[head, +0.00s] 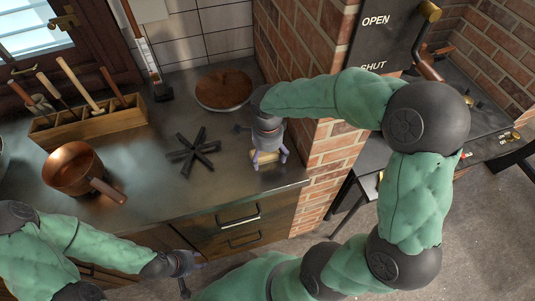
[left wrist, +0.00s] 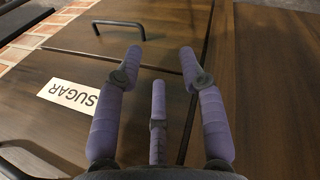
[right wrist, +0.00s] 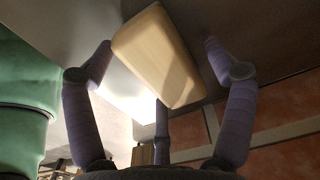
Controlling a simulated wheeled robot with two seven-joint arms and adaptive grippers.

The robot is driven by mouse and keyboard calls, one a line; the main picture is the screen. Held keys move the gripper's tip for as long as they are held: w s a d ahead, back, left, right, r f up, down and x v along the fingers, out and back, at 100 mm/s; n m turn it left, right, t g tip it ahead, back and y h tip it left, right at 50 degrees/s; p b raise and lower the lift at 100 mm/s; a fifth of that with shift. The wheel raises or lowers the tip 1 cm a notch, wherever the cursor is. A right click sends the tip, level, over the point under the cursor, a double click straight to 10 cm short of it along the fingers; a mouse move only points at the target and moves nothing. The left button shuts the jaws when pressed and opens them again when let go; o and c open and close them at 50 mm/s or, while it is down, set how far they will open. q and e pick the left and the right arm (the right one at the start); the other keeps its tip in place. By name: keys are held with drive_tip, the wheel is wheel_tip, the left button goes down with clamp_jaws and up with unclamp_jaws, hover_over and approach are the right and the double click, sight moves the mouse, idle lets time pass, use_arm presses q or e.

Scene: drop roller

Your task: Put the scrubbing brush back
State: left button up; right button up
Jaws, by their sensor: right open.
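A pale wooden block, which looks like the scrubbing brush (head: 264,157), lies on the grey counter near its right end, close to the brick wall. In the right wrist view the brush (right wrist: 158,55) is a smooth, light block between the spread fingers; its bristles are not visible. My right gripper (head: 268,150) is open right over it, with fingers on either side. In its wrist view the right gripper (right wrist: 158,65) shows gaps between the fingers and the block. My left gripper (head: 186,270) is open and empty, low in front of the wooden drawers; its fingers (left wrist: 160,70) show clearly in the left wrist view.
A wooden rack (head: 90,125) with several wooden-handled tools stands at the back left. A copper pan (head: 75,168), a black trivet (head: 192,152) and a round brown board (head: 223,89) are on the counter. A brick wall (head: 325,160) closes the right side. A SUGAR label (left wrist: 70,97) marks a drawer.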

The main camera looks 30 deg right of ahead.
sight(268, 154)
drive_tip(key=shift+r, duration=0.25)
wheel_tip(268, 154, up, 12)
drive_tip(key=p, duration=0.4)
